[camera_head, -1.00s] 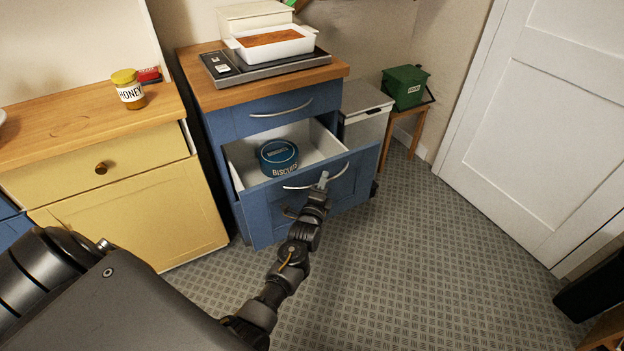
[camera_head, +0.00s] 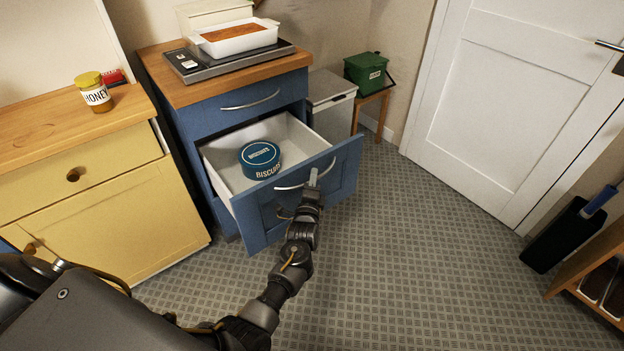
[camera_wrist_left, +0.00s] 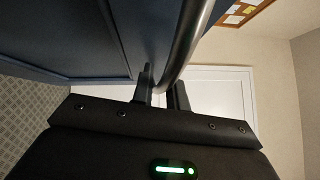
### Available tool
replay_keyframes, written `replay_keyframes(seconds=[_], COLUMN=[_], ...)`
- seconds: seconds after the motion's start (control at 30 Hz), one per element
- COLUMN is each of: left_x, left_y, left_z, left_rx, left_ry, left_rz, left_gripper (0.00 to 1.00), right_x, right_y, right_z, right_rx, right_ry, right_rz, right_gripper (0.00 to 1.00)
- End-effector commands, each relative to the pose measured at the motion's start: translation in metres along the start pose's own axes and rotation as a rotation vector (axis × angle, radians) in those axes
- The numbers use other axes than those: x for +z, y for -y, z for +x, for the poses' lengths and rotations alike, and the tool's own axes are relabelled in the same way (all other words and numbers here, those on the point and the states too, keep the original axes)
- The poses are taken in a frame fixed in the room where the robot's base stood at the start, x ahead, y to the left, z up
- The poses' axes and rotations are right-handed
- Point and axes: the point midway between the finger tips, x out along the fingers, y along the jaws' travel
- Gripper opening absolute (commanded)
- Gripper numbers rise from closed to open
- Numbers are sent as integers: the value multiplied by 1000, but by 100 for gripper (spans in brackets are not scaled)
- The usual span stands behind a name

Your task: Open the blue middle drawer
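The blue middle drawer (camera_head: 345,172) of the blue cabinet stands well open below the shut top drawer (camera_head: 240,104). A round blue biscuit tin (camera_head: 259,158) sits inside it. My left gripper (camera_head: 313,180) is at the curved metal handle (camera_head: 287,187) on the drawer front. In the left wrist view the handle bar (camera_wrist_left: 190,45) passes between the two fingers of the left gripper (camera_wrist_left: 163,92), which look closed on it. My right gripper is not in view.
A yellow cabinet (camera_head: 110,225) with a honey jar (camera_head: 95,94) stands at the left. A grey bin (camera_head: 331,105) and a green box (camera_head: 366,72) on a stool stand behind the drawer.

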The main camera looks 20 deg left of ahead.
Motion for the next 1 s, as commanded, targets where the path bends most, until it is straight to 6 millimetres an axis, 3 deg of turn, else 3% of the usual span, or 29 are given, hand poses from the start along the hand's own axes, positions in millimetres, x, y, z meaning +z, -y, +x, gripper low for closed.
replay_keyframes(seconds=[0.03,0.13,0.47,0.57,1.0], left_x=[1,0,1,1,1], left_y=[-1,0,0,-1,-1], left_z=[0,0,-3,-13,-93], left_rx=[1,1,1,3,2], left_ry=[1,0,0,-1,-1], left_rz=[1,0,0,1,0], left_gripper=[22,35,36,36,36], right_x=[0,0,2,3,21], right_y=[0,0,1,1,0], right_z=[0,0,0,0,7], right_rx=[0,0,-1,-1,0], right_ry=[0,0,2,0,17], right_rz=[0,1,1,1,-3], right_gripper=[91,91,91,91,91])
